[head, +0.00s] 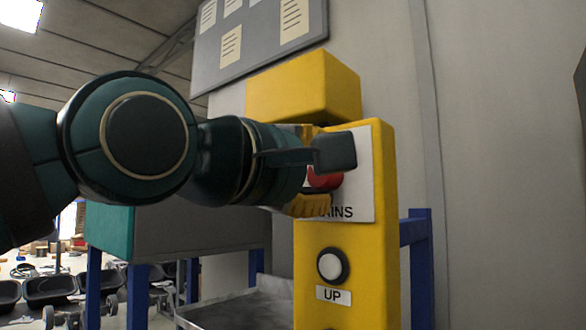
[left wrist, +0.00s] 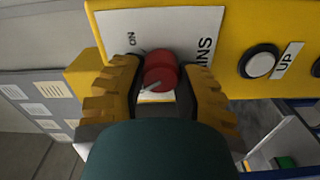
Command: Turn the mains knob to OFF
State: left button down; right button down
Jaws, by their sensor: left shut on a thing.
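The red mains knob (head: 325,179) sits on a white plate (head: 364,160) on the front of a yellow control post. My left gripper (head: 314,168) reaches in from the left and is shut on the knob. In the left wrist view its ridged yellow fingers (left wrist: 160,88) stand on both sides of the red knob (left wrist: 160,68). A pale mark shows on the knob's near side. The plate reads ON near the knob; the word MAINS is partly covered by the gripper. No OFF label is visible. My right gripper is not in view.
Below the plate is a white round button (head: 332,265) with an UP label (head: 333,295). A yellow box (head: 304,86) tops the post. A grey notice board (head: 260,40) hangs behind. A metal tray (head: 240,308) and blue frame legs stand lower left.

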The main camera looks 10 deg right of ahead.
pick_arm(q)
jog(key=shift+n, duration=1.1)
jog(key=c, duration=0.6)
grip_release()
jog(key=shift+a, duration=0.1)
jog(key=v, duration=1.2)
